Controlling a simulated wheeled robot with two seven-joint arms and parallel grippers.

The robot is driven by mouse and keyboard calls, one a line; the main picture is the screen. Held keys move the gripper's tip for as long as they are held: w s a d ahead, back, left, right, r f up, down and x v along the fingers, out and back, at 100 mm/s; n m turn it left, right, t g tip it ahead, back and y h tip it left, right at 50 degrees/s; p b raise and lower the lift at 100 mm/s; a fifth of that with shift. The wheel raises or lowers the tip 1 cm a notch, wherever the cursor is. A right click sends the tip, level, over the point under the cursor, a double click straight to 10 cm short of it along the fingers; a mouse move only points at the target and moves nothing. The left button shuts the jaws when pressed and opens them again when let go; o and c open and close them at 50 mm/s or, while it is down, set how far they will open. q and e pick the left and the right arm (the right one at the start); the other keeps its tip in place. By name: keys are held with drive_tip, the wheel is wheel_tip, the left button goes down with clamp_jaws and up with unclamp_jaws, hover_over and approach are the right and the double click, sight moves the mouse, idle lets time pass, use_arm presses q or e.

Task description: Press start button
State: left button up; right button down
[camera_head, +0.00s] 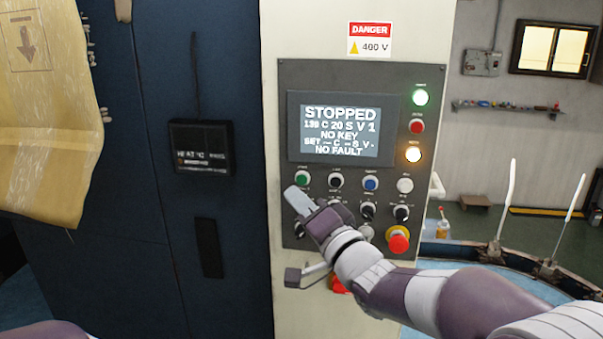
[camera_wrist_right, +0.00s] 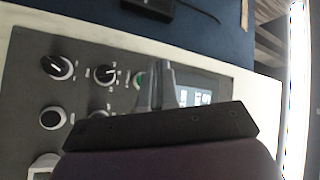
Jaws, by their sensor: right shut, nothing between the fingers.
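The control panel (camera_head: 290,75) on the cream machine carries a green button (camera_head: 302,178) at the left end of its upper control row; its label is too small to read. My right gripper (camera_head: 292,194) is shut and empty, its fingertips just below the green button in the head view. I cannot tell whether they touch the panel. In the right wrist view the closed fingers (camera_wrist_right: 163,80) stand right beside the green button (camera_wrist_right: 139,80), partly covering it. The screen (camera_head: 340,124) reads STOPPED, NO KEY and NO FAULT. My left gripper is out of view.
Black knobs, a blue button (camera_head: 370,183) and a white button (camera_head: 405,185) sit close by. A red emergency stop (camera_head: 399,240) is at the panel's lower right. Green (camera_head: 420,97) and amber (camera_head: 413,155) lamps are lit. A cardboard box (camera_head: 50,110) stands at left.

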sight(302, 180)
drive_tip(key=shift+w+d, duration=0.15)
drive_tip(key=shift+w, duration=0.6)
drive_tip(key=shift+w+d, duration=0.15)
drive_tip(key=shift+w, duration=0.55)
idle(1.0)
drive_tip(key=shift+w+d+p, duration=0.1)
drive_tip(key=shift+w+p, duration=0.2)
drive_tip(key=shift+w, duration=0.1)
drive_tip(key=shift+w+d, duration=0.1)
drive_tip(key=shift+w, duration=0.3)
idle(0.5)
drive_tip(key=shift+s, duration=0.15)
drive_tip(key=shift+s+b, duration=0.3)
drive_tip(key=shift+s, duration=0.4)
drive_tip(key=shift+a, duration=0.2)
